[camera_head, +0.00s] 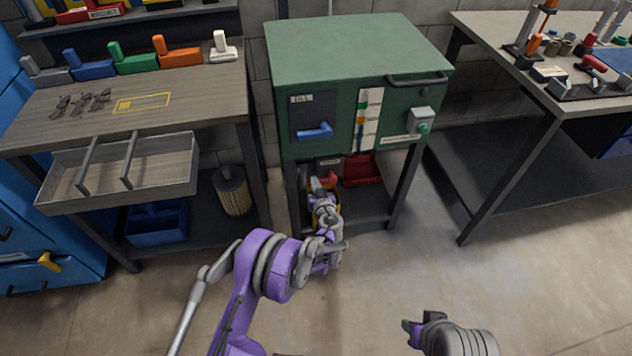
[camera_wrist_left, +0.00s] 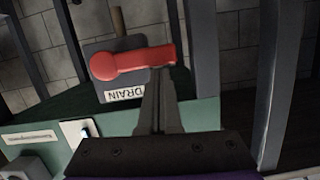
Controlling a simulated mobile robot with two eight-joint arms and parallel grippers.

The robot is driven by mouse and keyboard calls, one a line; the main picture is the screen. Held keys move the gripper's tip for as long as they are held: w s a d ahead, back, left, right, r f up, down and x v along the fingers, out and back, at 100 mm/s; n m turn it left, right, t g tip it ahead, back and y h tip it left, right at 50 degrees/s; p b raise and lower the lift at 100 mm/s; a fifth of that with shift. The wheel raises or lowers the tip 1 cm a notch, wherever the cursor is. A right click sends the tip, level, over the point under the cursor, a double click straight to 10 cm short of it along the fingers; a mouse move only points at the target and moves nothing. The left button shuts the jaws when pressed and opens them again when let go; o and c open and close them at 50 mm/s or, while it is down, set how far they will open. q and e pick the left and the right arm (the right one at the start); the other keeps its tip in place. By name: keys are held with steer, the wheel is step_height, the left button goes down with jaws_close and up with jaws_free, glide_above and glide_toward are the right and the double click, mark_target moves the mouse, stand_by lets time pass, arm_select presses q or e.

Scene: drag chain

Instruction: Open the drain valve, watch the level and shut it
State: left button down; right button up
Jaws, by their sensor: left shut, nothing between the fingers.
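The red drain lever (camera_wrist_left: 130,62) sits on a dark plate labelled DRAIN (camera_wrist_left: 125,93), upside down in the left wrist view. In the head view the lever (camera_head: 318,184) is partly hidden under the green cabinet (camera_head: 350,55). My left gripper (camera_head: 323,196) is below the cabinet front. Its fingers (camera_wrist_left: 162,78) are shut and empty, with their tips close to the lever's free end. I cannot tell whether they touch it. The level gauge (camera_head: 368,120) is a pale strip with coloured marks on the cabinet front. My right gripper (camera_head: 410,330) is low, over the floor; its fingers are unclear.
A blue fill handle (camera_head: 314,131) and a green button (camera_head: 424,128) are on the cabinet front. A red tray (camera_head: 362,170) sits beneath it. A workbench with an open drawer (camera_head: 120,190) stands left, another bench (camera_head: 500,70) right. The floor in front is clear.

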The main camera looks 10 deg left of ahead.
stand_by(0.5)
arm_select(q)
step_height(320, 180, up, 5)
steer(key=p, duration=0.3)
steer(key=f+v, duration=0.1)
steer(key=v, duration=0.8)
steer(key=shift+s, duration=0.5)
steer(key=shift+r, duration=0.2)
